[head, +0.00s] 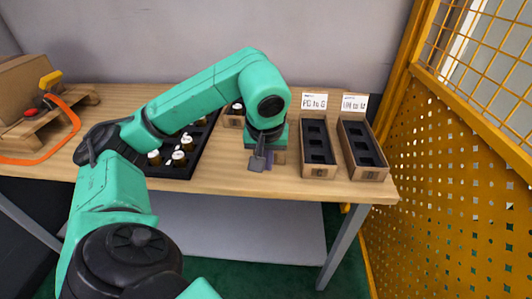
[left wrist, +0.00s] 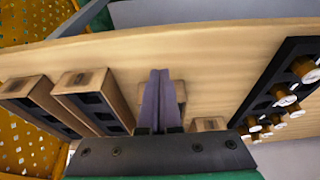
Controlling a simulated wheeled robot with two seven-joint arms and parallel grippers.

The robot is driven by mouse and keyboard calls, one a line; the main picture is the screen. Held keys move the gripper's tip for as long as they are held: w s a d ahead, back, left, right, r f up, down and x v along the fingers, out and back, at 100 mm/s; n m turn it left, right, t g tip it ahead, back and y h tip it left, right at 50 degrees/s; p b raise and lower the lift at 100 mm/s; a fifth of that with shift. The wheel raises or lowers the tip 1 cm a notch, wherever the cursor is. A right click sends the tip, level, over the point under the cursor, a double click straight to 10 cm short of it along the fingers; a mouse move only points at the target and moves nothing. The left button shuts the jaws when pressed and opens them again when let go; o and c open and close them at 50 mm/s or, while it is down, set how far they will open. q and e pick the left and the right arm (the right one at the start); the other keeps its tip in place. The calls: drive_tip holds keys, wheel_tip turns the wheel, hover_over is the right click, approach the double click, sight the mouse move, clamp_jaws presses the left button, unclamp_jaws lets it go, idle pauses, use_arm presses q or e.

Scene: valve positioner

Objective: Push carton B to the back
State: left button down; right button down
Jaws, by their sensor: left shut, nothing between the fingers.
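A small brown carton (head: 281,157) near the table's front edge is mostly hidden behind my left gripper in the head view. From its place in the row it seems to be carton B, but its letter is not readable. In the left wrist view this carton (left wrist: 181,91) shows just behind and beside the fingers. My left gripper (head: 257,163) is shut and empty, its fingers pointing down at the carton's front; the wrist view shows the two fingers (left wrist: 160,100) together. Whether they touch the carton I cannot tell. My right gripper is not in view.
Another small carton (head: 233,121) is farther back. A yellow mesh fence (head: 450,180) borders the right.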

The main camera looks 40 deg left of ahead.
use_arm(q)
drive_tip(key=x, duration=0.3)
drive_tip(key=shift+w+a+f, duration=0.1)
drive_tip(key=shift+a+f, duration=0.05)
drive_tip(key=shift+a, duration=0.3)
drive_tip(key=shift+w+a+r+p, duration=0.1)
drive_tip(key=shift+w+a+p, duration=0.15)
drive_tip(key=shift+w, duration=0.35)
drive_tip(key=shift+w+a+r+p, duration=0.15)
drive_tip(key=shift+w+a+p, duration=0.15)
drive_tip(key=shift+w, duration=0.25)
drive_tip(key=shift+w+a+f, duration=0.15)
drive_tip(key=shift+w+a, duration=0.15)
drive_tip(key=shift+a, duration=0.05)
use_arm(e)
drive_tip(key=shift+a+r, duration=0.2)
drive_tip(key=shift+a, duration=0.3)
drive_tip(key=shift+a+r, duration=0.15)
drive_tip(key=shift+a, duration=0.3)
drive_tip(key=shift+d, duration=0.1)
